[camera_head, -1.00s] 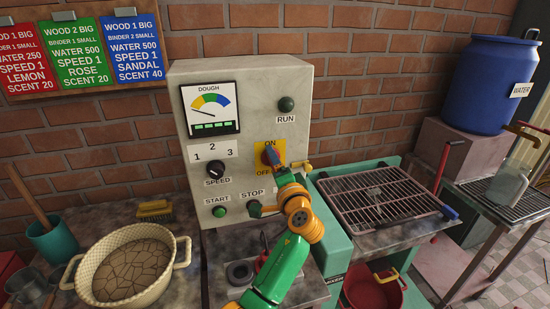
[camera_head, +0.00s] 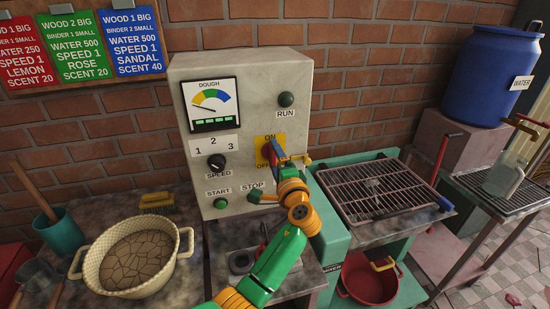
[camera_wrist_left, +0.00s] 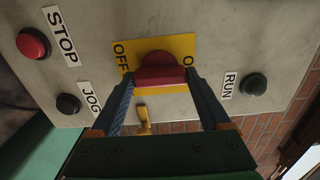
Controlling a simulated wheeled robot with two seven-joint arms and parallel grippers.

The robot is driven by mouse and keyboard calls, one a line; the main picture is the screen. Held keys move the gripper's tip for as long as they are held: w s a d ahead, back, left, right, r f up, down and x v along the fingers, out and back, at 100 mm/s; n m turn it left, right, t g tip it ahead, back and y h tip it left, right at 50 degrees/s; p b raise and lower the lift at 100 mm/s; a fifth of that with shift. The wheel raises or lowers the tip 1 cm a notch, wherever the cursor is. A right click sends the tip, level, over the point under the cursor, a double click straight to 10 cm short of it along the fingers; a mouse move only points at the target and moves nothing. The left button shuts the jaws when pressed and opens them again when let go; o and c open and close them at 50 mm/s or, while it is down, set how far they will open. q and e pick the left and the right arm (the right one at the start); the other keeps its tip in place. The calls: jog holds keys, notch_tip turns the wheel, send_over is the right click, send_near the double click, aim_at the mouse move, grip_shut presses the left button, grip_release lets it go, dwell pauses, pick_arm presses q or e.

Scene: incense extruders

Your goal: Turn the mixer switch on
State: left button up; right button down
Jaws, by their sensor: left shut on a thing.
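The mixer switch is a red knob (camera_head: 266,152) on a yellow plate (camera_head: 262,142) marked ON above and OFF below, on the grey control box (camera_head: 240,75). My left gripper (camera_head: 276,153) is at the knob, its blue fingers partly covering it. In the left wrist view, the red knob (camera_wrist_left: 160,72) sits between the two fingers of my left gripper (camera_wrist_left: 161,82), which are shut on it. The OFF label shows at left there; the ON label is mostly hidden by a finger. The knob's exact setting is hard to tell. My right gripper is not in view.
The RUN lamp (camera_head: 286,99) looks dark. The speed dial (camera_head: 217,163) and the green START button (camera_head: 221,203) are left of my arm. A wire rack (camera_head: 375,190) stands right of the box, a cream pot (camera_head: 130,285) at lower left.

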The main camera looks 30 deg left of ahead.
pick_arm(q)
jog(key=o, duration=1.2)
jog(key=b+v, duration=0.2)
jog(key=v, duration=0.5)
jog(key=shift+a+f, duration=0.1)
